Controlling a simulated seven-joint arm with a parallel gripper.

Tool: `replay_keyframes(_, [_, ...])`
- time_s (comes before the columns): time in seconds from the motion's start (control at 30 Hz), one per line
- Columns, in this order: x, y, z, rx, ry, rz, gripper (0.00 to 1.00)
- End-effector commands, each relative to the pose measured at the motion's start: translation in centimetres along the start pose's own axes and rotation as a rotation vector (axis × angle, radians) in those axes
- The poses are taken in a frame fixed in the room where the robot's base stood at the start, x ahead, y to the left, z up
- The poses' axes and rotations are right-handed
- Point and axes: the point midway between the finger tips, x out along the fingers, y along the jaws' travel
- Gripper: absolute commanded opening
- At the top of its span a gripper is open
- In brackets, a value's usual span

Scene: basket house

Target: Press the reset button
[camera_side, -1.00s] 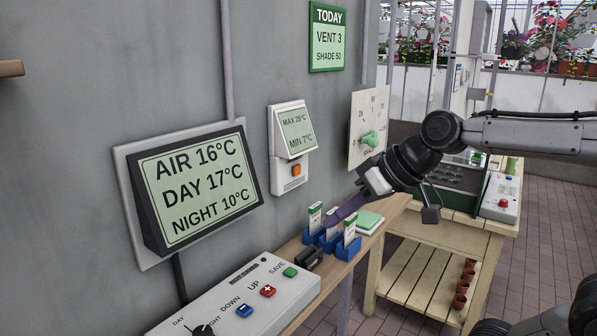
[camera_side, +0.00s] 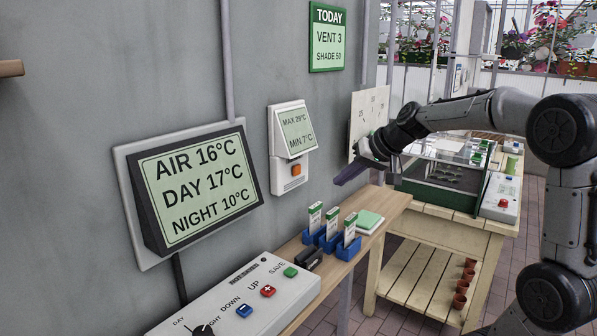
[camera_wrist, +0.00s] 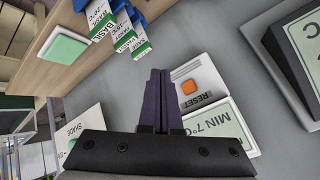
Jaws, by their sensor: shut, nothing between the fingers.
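In the wrist view the orange button (camera_wrist: 189,87) sits beside the word RESET, just right of my fingertips. The unit's screen reads MAX 29°C and MIN 7°C in the side view. My gripper (camera_side: 337,183) is shut and empty, its dark fingers pointing left toward the wall, to the right of the button and a little lower in the side view. In the wrist view my fingertips (camera_wrist: 160,72) appear apart from the button.
A wooden shelf (camera_side: 385,213) below holds blue holders with plant labels (camera_side: 331,222), a green pad (camera_side: 369,219) and a control box (camera_side: 240,310). A dial panel (camera_side: 366,112) is behind my gripper. A large display (camera_side: 195,183) hangs left.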

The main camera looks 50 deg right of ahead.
Motion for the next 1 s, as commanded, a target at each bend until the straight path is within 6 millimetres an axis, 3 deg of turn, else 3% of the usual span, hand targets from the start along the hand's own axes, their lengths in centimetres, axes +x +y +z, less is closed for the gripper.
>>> replay_keyframes(0.27, [0.6, -0.5, -0.4, -0.003, -0.002, -0.001, 0.0])
replay_keyframes(0.7, [4.5, -3.4, -3.2, -0.003, -0.002, -0.002, 0.0])
replay_keyframes(1.0, [6.0, -4.4, -4.3, -0.002, 0.0, -0.001, 0.0])
